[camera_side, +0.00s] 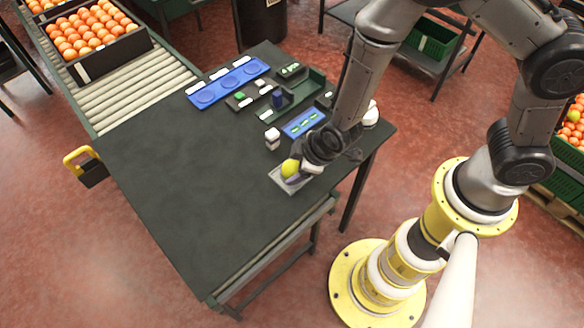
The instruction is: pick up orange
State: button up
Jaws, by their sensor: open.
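A round yellow-green fruit (290,168) is on or just above a small pale tray (277,179) near the right edge of the dark table. No orange-coloured fruit lies on the table. My gripper (299,172) is low over the tray, right beside the fruit. It is open, but its fingers are partly hidden by my wrist. I cannot tell whether they touch the fruit. Many oranges (84,34) fill a dark crate (110,59) on the roller conveyor at the upper left.
A blue tray (228,83) with round recesses, a green tray (303,90) with small blocks, a smaller blue tray (303,123) and a white block (272,138) stand toward the back. The table's (190,185) left and front are clear.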

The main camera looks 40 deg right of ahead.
jog(key=shift+w+f, duration=0.2)
jog(key=shift+f, duration=0.25)
jog(key=c, duration=1)
jog(key=shift+c, duration=0.2)
jog(key=shift+r, duration=0.15)
